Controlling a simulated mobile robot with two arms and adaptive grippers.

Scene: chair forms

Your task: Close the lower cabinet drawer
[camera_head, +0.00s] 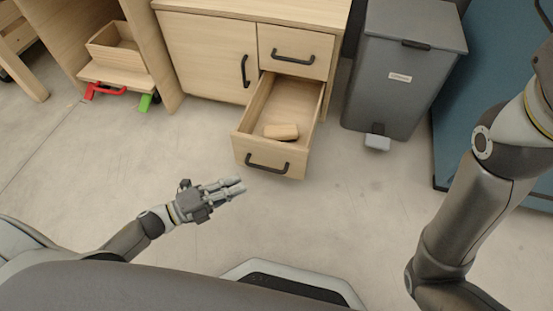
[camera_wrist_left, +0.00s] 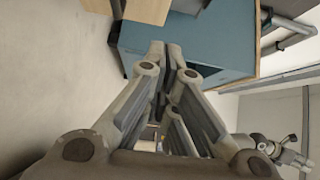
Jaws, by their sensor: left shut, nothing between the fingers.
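The lower cabinet drawer (camera_head: 306,106) is pulled far out of the light wooden cabinet (camera_head: 207,50) in the head view. A dark handle (camera_head: 267,164) is on its front, and a small wooden block (camera_head: 281,131) lies inside. My left gripper (camera_head: 238,186) is shut and empty, in front of the drawer and a little left of its handle, apart from it. Its closed fingers (camera_wrist_left: 172,65) also show in the left wrist view. My right arm shows at the right of the head view, but its gripper is out of the frame there.
The upper drawer (camera_head: 294,52) and the cabinet door (camera_head: 215,62) are shut. A grey bin (camera_head: 402,75) with a pedal stands right of the drawer. A blue cabinet (camera_head: 492,100) is farther right. The floor (camera_head: 110,170) left of the drawer is clear.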

